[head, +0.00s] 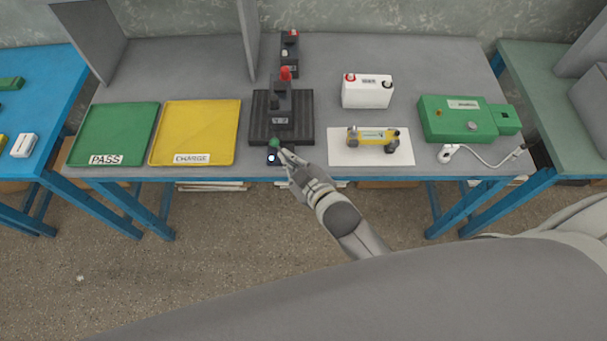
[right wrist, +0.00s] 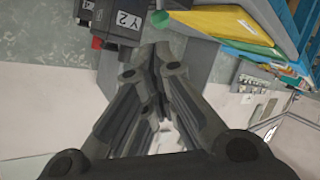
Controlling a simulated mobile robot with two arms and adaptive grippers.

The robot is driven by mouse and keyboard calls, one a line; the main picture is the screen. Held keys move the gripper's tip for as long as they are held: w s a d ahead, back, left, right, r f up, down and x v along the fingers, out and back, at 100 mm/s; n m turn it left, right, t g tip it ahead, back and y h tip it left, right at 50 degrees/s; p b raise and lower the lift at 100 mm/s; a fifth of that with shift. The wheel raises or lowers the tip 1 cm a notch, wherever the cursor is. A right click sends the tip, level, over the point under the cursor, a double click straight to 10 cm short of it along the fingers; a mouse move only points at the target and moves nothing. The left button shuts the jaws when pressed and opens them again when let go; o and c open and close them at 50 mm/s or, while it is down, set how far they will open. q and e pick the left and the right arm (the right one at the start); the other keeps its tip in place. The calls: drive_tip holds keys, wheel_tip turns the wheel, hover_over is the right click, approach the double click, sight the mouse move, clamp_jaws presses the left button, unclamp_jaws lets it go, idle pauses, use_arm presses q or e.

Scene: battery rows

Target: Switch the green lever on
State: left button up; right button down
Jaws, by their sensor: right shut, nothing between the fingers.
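In the right wrist view, the green knob (right wrist: 160,19) shows just beyond the shut fingertips of my right gripper (right wrist: 158,52). My left gripper is not in view.
A dark ribbed stand (head: 262,137) with a red-topped lever (head: 285,73) is behind the knob. A green PASS tray (head: 134,114) and yellow CHARGE tray (head: 216,110) lie left. A white mat (head: 343,155), white battery (head: 367,95) and green box (head: 450,130) are right.

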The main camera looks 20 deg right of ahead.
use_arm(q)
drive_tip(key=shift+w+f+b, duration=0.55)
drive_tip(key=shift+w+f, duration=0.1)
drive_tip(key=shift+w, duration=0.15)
use_arm(e)
drive_tip(key=v, duration=0.6)
drive_tip(key=shift+s, duration=0.2)
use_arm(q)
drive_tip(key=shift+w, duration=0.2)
use_arm(e)
drive_tip(key=shift+d, duration=0.1)
